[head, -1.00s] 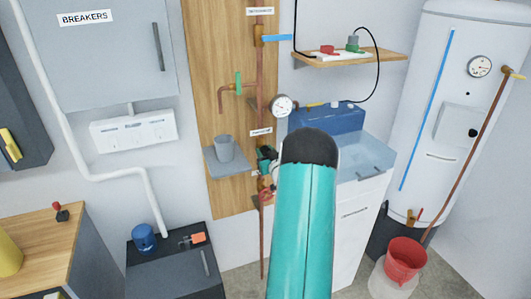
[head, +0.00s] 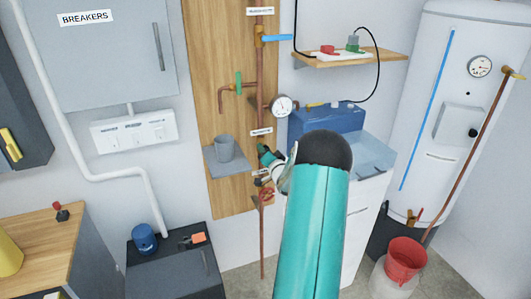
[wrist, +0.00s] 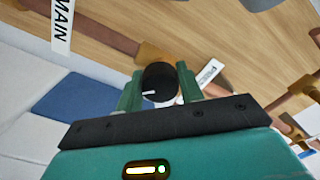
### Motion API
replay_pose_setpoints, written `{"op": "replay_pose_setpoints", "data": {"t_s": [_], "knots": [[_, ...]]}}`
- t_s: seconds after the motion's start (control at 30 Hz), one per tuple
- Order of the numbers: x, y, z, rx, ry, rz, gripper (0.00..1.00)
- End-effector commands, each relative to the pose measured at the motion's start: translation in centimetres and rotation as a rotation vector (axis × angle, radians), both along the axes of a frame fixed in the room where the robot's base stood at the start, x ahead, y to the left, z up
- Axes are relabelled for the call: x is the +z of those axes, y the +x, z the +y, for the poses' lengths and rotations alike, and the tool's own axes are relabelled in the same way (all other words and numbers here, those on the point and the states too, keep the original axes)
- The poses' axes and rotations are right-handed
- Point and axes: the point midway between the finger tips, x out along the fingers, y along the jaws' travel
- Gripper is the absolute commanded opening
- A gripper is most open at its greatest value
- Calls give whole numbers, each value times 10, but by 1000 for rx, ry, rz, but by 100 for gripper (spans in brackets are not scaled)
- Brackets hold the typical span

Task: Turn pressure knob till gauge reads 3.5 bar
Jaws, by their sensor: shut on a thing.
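The pressure knob (wrist: 160,79) is black with a white pointer line. It sits between the two green fingers of my gripper (wrist: 159,88) in the wrist view, and the fingers are shut on it. The pointer line points left in that view. In the head view my gripper (head: 266,158) is at the pipework on the wooden board, just below a white label, and hides the knob there. The round white pressure gauge (head: 281,105) is above and right of my gripper. Its needle is too small to read. The gauge face is not clear in the wrist view.
Copper pipe (head: 260,75) runs down the board, with a blue-handled valve (head: 277,38) above and a red valve wheel (head: 267,194) below my gripper. A grey cup (head: 224,148) stands on a small shelf to the left. A sink (head: 372,158) is at the right.

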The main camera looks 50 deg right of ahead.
Motion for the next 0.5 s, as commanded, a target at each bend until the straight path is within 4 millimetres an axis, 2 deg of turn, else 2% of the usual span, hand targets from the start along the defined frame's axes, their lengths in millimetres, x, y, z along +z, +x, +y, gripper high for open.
{"op": "replay_pose_setpoints", "data": {"t_s": [0.2, 0.5], "knots": [[-2, -1, 0, 0, 135, -76, 14], [-2, 0, 1, 0, 232, -133, 14]]}}
